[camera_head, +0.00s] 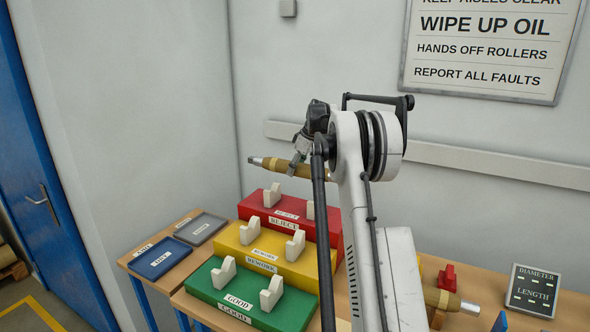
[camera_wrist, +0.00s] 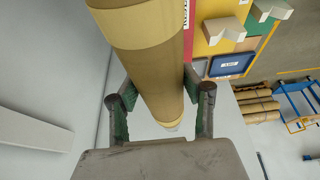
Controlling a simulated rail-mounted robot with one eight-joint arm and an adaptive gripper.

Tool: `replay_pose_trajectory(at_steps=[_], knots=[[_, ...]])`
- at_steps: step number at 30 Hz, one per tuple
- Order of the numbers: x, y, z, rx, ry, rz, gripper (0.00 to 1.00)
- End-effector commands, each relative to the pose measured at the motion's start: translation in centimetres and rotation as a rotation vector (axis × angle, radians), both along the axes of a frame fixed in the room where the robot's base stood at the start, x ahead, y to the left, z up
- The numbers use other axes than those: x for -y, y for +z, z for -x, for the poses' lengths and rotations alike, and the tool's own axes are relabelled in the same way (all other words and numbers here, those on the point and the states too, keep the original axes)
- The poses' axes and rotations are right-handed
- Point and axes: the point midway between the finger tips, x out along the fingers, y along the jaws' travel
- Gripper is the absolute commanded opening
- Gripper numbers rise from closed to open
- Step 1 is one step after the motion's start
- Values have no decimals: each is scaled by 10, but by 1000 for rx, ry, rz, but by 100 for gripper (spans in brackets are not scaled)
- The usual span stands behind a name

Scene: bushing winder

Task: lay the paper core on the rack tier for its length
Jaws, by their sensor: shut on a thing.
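The brown paper core (camera_head: 284,167) is held level in the air, above and behind the rack, with a grey metal end at its left. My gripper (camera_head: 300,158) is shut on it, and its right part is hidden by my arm. In the wrist view the core (camera_wrist: 155,65) runs between the two fingers of my gripper (camera_wrist: 160,98), with tan bands near its ends. The rack has a green GOOD tier (camera_head: 208,291) in front, a yellow REWORK tier (camera_head: 228,243) in the middle and a red REJECT tier (camera_head: 250,205) at the back, each with white V-cradles. The visible cradles are empty.
A blue tray (camera_head: 160,258) and a grey tray (camera_head: 200,229) lie left of the rack. At right, another brown roll with a metal end (camera_head: 452,301) sits by a red block (camera_head: 447,277). A DIAMETER/LENGTH display (camera_head: 533,290) stands beside it, showing dashes. The wall is close behind.

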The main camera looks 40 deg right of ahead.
Motion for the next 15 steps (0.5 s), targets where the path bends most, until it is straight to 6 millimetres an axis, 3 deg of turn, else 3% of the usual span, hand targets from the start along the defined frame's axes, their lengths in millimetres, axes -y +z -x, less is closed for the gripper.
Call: replay_pose_trajectory(at_steps=[15], knots=[[0, -22, 0, 0, 0, 1, 0]])
